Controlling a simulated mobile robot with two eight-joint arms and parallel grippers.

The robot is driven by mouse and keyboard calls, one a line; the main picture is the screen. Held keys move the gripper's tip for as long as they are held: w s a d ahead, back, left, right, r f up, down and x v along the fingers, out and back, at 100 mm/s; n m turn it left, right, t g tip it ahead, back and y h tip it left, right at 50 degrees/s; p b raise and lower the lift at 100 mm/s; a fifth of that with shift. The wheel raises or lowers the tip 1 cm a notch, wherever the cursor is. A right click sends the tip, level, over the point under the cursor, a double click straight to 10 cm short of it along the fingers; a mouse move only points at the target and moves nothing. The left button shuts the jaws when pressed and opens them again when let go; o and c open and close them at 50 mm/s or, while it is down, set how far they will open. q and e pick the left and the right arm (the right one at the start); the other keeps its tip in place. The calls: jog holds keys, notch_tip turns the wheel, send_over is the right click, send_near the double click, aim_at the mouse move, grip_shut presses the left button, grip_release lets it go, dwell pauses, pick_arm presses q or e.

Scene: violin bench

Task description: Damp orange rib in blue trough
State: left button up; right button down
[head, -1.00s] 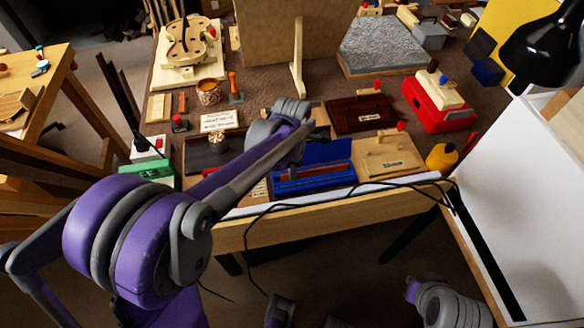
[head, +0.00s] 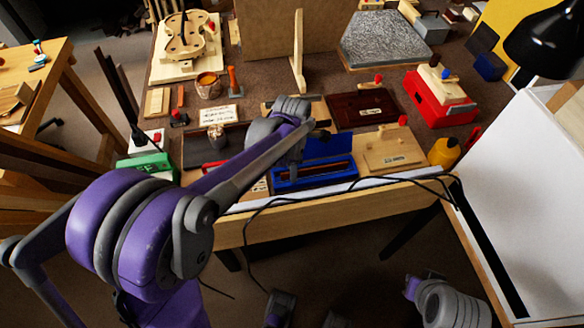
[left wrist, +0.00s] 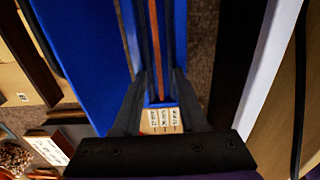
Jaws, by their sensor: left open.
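The blue trough (head: 285,184) lies near the front edge of the bench, its blue lid (head: 332,146) standing open behind it. A thin orange-brown strip, which looks like the rib (left wrist: 156,42), lies lengthwise in the trough in the left wrist view; it also shows as a reddish line in the head view (head: 313,173). My left gripper (left wrist: 158,76) is open, its two dark fingers apart on either side of the strip, over the trough. In the head view my left forearm and wrist hide the fingertips. I cannot make out my right gripper.
A wooden board with a red knob (head: 392,152) is right of the trough, and a dark red box (head: 362,110) is behind. A yellow bottle (head: 443,152) stands at the right. A black cable (head: 300,200) runs along the front edge. A green box (head: 147,164) is at the left.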

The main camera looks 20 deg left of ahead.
pick_arm(q)
notch_tip(320, 180, up, 11)
jog(key=p, duration=0.1)
dwell(0.3)
jog(key=shift+f, duration=0.1)
dwell(0.3)
jog(key=s+r+m+t+p, duration=0.2)
jog(key=s+m+t+p, duration=0.3)
jog(key=s+m, duration=1.2)
jog(key=m+p, duration=0.2)
jog(key=m, duration=0.5)
jog(key=shift+d+m, duration=0.4)
